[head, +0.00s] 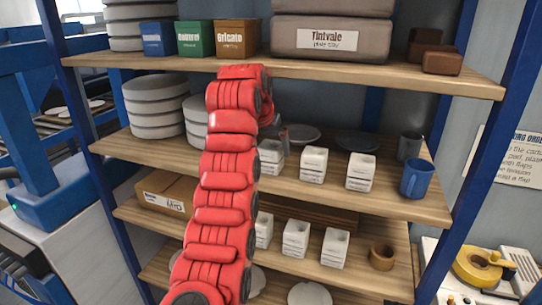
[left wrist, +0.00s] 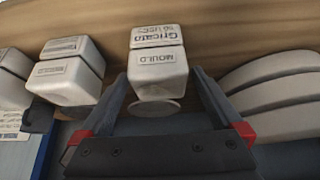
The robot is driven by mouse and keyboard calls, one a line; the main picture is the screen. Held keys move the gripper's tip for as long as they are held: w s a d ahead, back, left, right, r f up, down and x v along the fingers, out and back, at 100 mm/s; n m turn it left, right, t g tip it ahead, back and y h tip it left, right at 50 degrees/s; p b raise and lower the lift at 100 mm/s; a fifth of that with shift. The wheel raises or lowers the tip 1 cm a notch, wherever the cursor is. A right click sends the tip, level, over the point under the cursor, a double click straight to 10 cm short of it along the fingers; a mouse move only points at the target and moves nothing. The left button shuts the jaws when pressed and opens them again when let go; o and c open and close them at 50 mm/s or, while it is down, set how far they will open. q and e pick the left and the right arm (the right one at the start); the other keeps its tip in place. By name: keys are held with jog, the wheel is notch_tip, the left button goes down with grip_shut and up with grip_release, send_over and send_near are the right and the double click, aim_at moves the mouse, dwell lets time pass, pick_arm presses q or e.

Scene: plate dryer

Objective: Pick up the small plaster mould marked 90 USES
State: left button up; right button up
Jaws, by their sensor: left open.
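A small white plaster mould (left wrist: 158,68) is centred in the left wrist view. Its lettering includes MOULD and what looks like 90 USES, but the small print is hard to read. My left gripper (left wrist: 160,88) is open and empty, with one finger toward each side of this mould. I cannot tell whether the fingers touch it. In the head view the red left arm reaches to the middle shelf (head: 400,196), and it hides most of the gripper. White moulds, one partly covered (head: 270,153), stand beside it. My right gripper is not in view.
Other white moulds (head: 313,164) (head: 360,171) stand to the right, with a blue mug (head: 417,179) near the shelf end. Grey round stacks (head: 155,106) stand left of the arm. The upper shelf (head: 390,75) runs above.

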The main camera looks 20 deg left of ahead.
pick_arm(q)
jog(key=shift+f, duration=0.15)
jog(key=shift+s, duration=0.1)
grip_shut()
dwell(0.4)
jog(key=shift+b, duration=0.35)
dwell(0.4)
